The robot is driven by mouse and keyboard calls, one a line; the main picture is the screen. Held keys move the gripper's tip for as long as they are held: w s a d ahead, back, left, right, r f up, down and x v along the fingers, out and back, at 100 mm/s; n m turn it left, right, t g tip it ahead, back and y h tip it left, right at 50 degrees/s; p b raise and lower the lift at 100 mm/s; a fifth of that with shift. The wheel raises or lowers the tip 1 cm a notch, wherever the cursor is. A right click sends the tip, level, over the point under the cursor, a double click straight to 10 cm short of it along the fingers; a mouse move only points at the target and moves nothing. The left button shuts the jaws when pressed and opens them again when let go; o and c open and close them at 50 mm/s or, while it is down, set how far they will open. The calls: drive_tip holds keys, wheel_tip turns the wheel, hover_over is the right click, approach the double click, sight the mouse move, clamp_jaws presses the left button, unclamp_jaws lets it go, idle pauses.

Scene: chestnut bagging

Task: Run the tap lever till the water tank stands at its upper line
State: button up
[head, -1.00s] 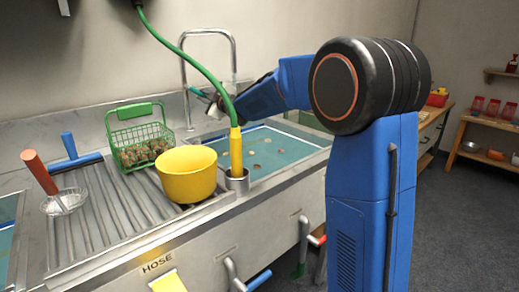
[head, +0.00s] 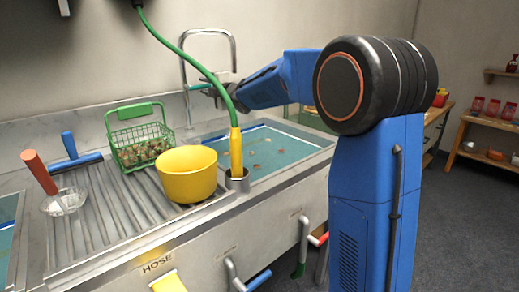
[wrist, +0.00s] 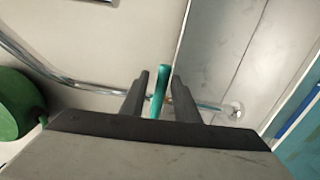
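The silver tap (head: 207,34) arches over the water tank (head: 300,160), a sink of teal water with small brown bits in it. The tap's teal lever (head: 199,86) points left in the head view, and it also shows in the wrist view (wrist: 160,88). My gripper (wrist: 160,92) has one finger on each side of the lever, with narrow gaps. It is open around the lever; in the head view my gripper (head: 222,88) is partly behind the green hose. I cannot make out the upper line or the level against it.
The green hose (head: 190,60) hangs down to a yellow nozzle (head: 235,150) in a metal holder, in front of my gripper.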

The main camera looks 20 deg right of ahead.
drive_tip(key=o, duration=0.3)
drive_tip(key=shift+s, duration=0.1)
drive_tip(key=v, duration=0.9)
idle(0.4)
idle(0.4)
